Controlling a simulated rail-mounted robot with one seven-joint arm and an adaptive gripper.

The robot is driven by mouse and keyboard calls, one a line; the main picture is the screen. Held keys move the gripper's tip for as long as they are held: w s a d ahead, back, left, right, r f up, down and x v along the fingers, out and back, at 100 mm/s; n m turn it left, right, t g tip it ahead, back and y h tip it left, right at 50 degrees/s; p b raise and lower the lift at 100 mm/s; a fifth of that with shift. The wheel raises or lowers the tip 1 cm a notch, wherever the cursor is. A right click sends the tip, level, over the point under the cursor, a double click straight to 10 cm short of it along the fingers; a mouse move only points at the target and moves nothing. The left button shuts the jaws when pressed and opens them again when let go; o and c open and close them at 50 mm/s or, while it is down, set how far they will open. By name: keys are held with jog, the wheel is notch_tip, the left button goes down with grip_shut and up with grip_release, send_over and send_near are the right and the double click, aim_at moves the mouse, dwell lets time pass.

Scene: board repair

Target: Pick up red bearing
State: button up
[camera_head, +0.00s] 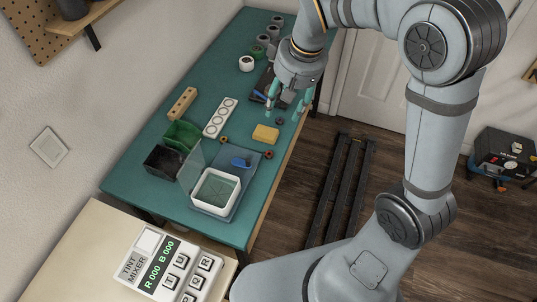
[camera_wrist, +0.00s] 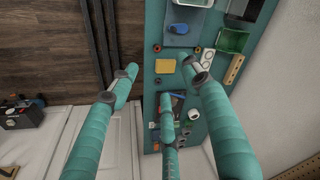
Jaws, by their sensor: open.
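A small reddish ring (camera_head: 269,155), which looks like the red bearing, lies on the teal bench top near its right edge, just beyond the yellow block's near corner. It also shows in the wrist view (camera_wrist: 157,48). A darker ring (camera_head: 280,121) lies on the other side of the block, and an orange-brown ring (camera_head: 224,140) lies further left. My gripper (camera_head: 284,106) is open and empty above the bench, with its teal fingers spread wide. In the wrist view (camera_wrist: 165,76) the fingers surround open space over the bench edge.
The yellow block (camera_head: 265,133) lies close to the red ring. A white box (camera_head: 215,188), a blue tray (camera_head: 241,178), a green bin (camera_head: 183,135) and a black bin (camera_head: 165,160) stand at the near end. A white strip with round wells (camera_head: 219,118) lies mid-bench. Cups stand at the far end.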

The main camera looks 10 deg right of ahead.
jog(key=n+g+h+b, duration=0.1)
jog(key=n+g+b, duration=0.1)
jog(key=n+b, duration=0.65)
send_over(268, 153)
jog(key=p, duration=0.3)
notch_tip(268, 153, down, 26)
jog(key=n, duration=0.2)
jog(key=f, duration=0.2)
jog(key=a+f, duration=0.1)
jog(key=f, duration=0.1)
jog(key=shift+s+d+f+p, duration=0.15)
jog(key=shift+d+f+p, duration=0.1)
jog(key=shift+f+p, duration=0.3)
jog(key=f+p, duration=0.1)
jog(key=f, duration=0.3)
jog(key=shift+d+f, duration=0.1)
jog(key=shift+d, duration=0.1)
